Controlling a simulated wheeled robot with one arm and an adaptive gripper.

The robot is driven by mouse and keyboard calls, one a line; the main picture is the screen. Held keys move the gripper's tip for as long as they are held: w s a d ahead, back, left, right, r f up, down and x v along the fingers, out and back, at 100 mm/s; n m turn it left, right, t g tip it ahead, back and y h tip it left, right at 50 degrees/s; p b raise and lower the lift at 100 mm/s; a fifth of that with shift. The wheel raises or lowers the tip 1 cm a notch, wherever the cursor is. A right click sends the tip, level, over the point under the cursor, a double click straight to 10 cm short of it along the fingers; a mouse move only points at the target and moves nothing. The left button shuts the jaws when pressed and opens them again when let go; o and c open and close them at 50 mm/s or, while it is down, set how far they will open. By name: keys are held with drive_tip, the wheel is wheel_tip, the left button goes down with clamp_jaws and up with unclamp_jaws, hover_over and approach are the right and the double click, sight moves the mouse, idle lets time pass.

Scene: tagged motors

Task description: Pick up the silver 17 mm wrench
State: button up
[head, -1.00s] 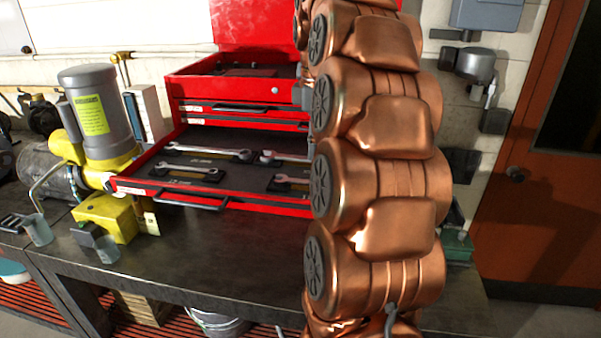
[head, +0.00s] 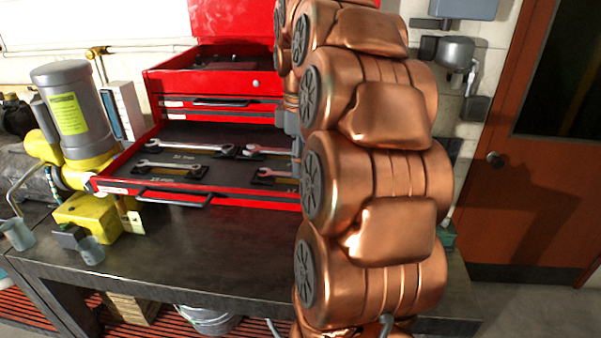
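Several silver wrenches lie in the open drawer (head: 230,177) of the red tool chest. A long wrench (head: 190,147) lies at the back left, with a shorter wrench (head: 170,165) in front of it. Two more wrenches lie at the right: one at the back (head: 262,151) and one at the front (head: 275,173). My copper arm hides their right ends. A grey part (head: 290,122), perhaps of my gripper, shows at the arm's left edge above the drawer; no fingers can be seen.
The red tool chest (head: 215,83) stands on a dark workbench (head: 190,250). A grey and yellow motor (head: 65,110) stands left of the drawer, with a yellow box (head: 85,215) in front. The bench front is mostly clear. An orange door (head: 535,170) is at the right.

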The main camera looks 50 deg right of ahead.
drive_tip(key=shift+f+p, duration=0.3)
drive_tip(key=shift+f, duration=0.75)
clamp_jaws()
